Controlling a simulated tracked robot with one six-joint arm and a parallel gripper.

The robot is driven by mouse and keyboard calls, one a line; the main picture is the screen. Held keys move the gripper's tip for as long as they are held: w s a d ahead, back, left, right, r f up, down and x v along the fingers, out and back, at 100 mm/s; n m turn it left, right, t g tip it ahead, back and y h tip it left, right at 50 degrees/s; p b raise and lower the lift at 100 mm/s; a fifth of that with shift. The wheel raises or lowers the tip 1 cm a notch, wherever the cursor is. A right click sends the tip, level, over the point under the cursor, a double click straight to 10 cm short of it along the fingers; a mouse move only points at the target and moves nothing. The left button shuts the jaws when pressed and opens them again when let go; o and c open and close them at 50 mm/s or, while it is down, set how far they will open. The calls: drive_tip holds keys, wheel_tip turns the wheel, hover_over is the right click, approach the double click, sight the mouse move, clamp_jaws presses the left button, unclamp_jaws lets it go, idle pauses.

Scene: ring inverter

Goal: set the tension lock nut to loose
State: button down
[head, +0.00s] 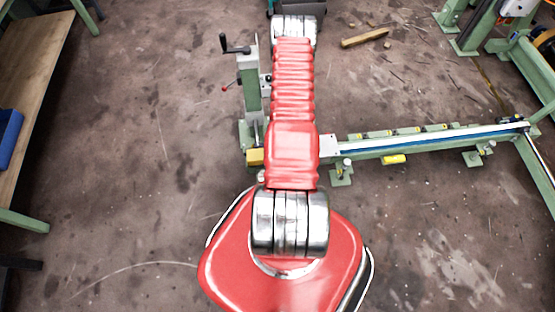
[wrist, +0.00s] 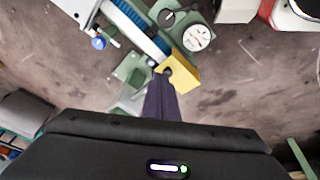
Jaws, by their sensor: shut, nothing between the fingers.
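In the wrist view my gripper (wrist: 162,77) is shut and empty, its dark fingers together and pointing up the picture. The fingertips overlap the left edge of a yellow block (wrist: 184,72) on the green machine; I cannot tell if they touch it. A dark round part (wrist: 167,71) shows at the block beside the tips. A white dial face (wrist: 197,38) sits above the block. I cannot make out for sure which part is the tension lock nut or how it is set. In the head view my red arm hides part of the machine, and the gripper fingers are not visible.
In the head view a green post (head: 250,95) with a black crank (head: 234,46) stands left of my arm. A long rail (head: 430,142) runs right. A wooden piece (head: 365,37) lies on the floor. A bench (head: 30,75) stands at left. Floor between is open.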

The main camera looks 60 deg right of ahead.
drive_tip(key=s+a+f, duration=0.6)
drive_tip(key=s+f, duration=0.1)
drive_tip(key=f, duration=0.4)
drive_tip(key=shift+s+a+f+m+t, duration=0.15)
drive_tip(key=shift+s+a+m+t, duration=0.15)
drive_tip(key=shift+s+a+m, duration=0.1)
drive_tip(key=shift+a+x, duration=0.1)
drive_tip(key=shift+x, duration=2.4)
drive_tip(key=shift+a+x, duration=0.15)
drive_tip(key=shift+x, duration=2.35)
